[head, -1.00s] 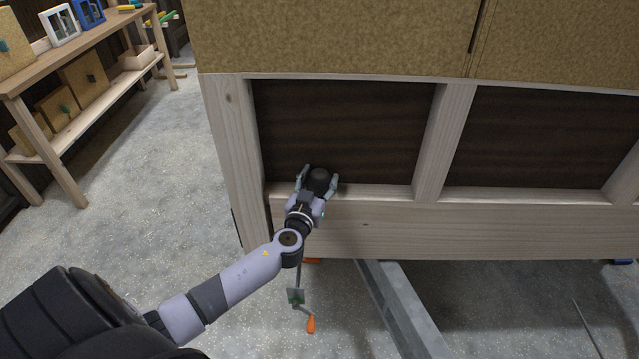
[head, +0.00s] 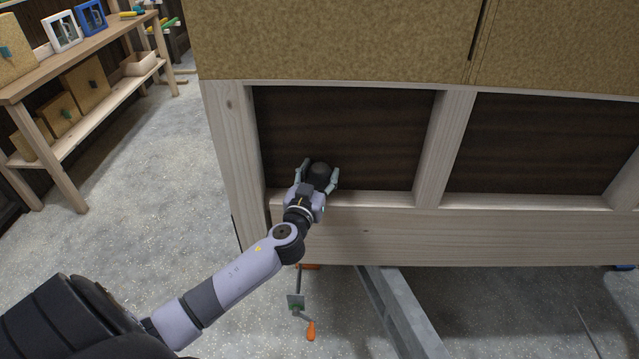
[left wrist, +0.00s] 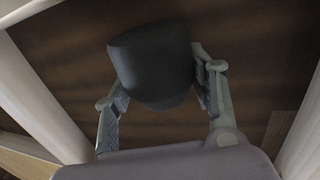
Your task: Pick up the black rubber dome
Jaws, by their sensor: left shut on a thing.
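The black rubber dome (head: 320,171) is between the fingers of my left gripper (head: 319,175), in front of the dark panel of the left wall bay. In the left wrist view the dome (left wrist: 153,63) is a dark rounded piece, with a finger of my left gripper (left wrist: 162,92) on each side. The gripper is shut on it. The palm end of the gripper hides part of the dome in the head view. My right gripper does not show.
A pale timber frame (head: 430,150) surrounds the dark bays, with a bottom rail (head: 450,236) just below the gripper. A wooden shelf (head: 75,65) with boxes and frames stands at the upper left. A crank with an orange handle (head: 311,330) hangs below. The grey floor at left is clear.

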